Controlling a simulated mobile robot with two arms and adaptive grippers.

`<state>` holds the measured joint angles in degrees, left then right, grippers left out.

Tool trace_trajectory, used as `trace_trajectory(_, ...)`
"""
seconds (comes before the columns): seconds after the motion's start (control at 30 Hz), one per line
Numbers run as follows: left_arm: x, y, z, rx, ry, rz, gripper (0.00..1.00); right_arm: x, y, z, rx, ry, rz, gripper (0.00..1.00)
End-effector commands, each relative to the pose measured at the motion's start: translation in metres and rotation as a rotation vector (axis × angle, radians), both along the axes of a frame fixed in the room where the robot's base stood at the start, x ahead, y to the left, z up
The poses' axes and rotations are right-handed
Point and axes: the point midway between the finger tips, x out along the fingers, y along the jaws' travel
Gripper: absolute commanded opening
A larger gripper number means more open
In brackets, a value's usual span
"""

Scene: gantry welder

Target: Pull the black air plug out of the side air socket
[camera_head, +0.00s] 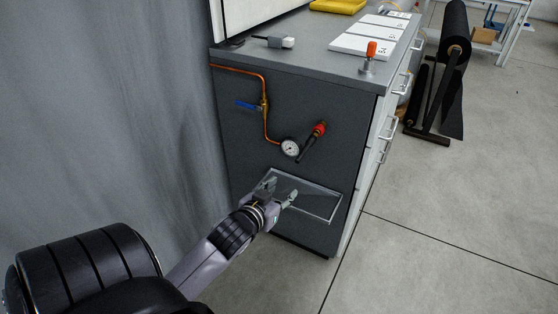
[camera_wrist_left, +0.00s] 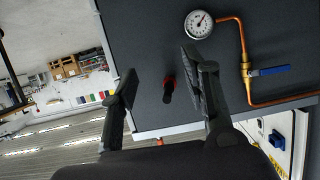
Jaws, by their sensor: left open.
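The black air plug (camera_head: 306,149) sits in the red side air socket (camera_head: 319,129) on the dark side panel of the cabinet, pointing down and left in the head view. In the left wrist view the black plug (camera_wrist_left: 168,97) and the red socket (camera_wrist_left: 169,80) appear between my fingers, further off. My left gripper (camera_head: 281,189) is open and empty, below the plug in the head view and apart from it. It also shows in the left wrist view (camera_wrist_left: 158,64), with fingers spread. My right gripper is not in view.
A pressure gauge (camera_head: 290,148) is close left of the plug, on a copper pipe (camera_head: 265,88) with a blue valve handle (camera_head: 246,105). A pale rectangular frame (camera_head: 325,217) is low on the panel, behind my left gripper.

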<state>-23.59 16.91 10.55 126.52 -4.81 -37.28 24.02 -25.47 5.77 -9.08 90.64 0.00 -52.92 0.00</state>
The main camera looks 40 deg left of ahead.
Motion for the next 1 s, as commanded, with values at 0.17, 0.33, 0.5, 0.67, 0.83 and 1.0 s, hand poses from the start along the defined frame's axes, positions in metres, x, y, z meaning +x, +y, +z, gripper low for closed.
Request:
trace_trajectory(0.17,-0.010,-0.007,0.060,0.014,-0.148,-0.001,0.42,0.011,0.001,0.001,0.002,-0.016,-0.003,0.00)
trace_trajectory(0.33,-0.015,-0.010,0.084,0.016,-0.195,-0.002,0.42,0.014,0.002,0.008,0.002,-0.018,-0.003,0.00)
trace_trajectory(0.5,0.000,-0.007,0.084,0.017,-0.198,-0.004,0.42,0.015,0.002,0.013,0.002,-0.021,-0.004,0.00)
trace_trajectory(0.67,0.029,0.000,0.079,0.017,-0.199,-0.004,0.42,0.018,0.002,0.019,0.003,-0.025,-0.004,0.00)
trace_trajectory(0.83,0.062,0.008,0.074,0.017,-0.198,-0.003,0.42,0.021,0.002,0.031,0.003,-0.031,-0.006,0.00)
trace_trajectory(1.0,0.094,0.016,0.069,0.017,-0.199,-0.002,0.42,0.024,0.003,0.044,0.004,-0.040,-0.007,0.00)
